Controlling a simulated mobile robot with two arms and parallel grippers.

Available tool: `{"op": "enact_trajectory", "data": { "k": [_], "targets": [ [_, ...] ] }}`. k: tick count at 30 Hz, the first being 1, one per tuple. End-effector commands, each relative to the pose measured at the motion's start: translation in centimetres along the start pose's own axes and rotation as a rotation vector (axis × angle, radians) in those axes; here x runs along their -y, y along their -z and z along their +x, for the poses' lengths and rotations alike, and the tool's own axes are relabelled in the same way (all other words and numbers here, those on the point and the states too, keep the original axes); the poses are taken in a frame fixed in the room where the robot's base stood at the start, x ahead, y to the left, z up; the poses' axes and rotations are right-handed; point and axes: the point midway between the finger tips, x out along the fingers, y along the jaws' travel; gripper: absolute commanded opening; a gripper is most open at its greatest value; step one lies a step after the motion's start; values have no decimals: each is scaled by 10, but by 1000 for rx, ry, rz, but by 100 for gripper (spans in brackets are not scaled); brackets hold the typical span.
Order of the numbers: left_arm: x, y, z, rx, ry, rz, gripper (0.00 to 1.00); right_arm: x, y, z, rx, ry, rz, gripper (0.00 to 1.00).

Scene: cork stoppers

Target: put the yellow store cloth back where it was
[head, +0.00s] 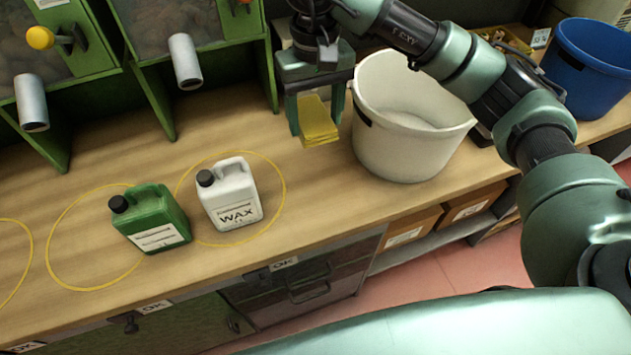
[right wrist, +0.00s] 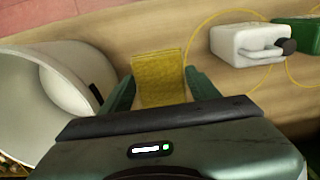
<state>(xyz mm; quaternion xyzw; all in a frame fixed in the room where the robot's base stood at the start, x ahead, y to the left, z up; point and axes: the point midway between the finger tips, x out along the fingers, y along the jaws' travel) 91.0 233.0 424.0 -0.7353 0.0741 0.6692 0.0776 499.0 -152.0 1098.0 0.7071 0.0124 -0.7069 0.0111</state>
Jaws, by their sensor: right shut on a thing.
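The yellow cloth (head: 319,122) is folded flat and hangs between the fingers of my right gripper (head: 320,125) in the head view. The gripper is shut on it, pointing down over the wooden counter, just left of the white bucket. In the right wrist view the cloth (right wrist: 159,78) shows between the two green fingers (right wrist: 163,92). I cannot tell whether the cloth touches the counter. My left gripper is in neither view.
The white bucket (head: 402,135) stands close right of the gripper. A white WAX jug (head: 232,196) and a green jug (head: 153,220) stand by yellow circles on the counter. Green bins (head: 190,45) line the back. A blue bucket (head: 588,75) is far right. Counter between jug and bucket is clear.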

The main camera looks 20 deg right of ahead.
Motion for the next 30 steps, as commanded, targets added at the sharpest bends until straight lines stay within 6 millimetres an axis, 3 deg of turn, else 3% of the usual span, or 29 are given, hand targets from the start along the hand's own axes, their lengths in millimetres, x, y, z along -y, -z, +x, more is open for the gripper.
{"op": "enact_trajectory", "data": {
  "k": [5, 18, 30],
  "targets": [
    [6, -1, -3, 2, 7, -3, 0, 2, 1, 28, 12, 1, -2, 29],
    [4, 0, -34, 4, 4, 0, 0, 1, 0, 136, 9, -1, -1, 29],
    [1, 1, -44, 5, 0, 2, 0, 1, 0, 176, 8, 0, 0, 29]
  ]
}}
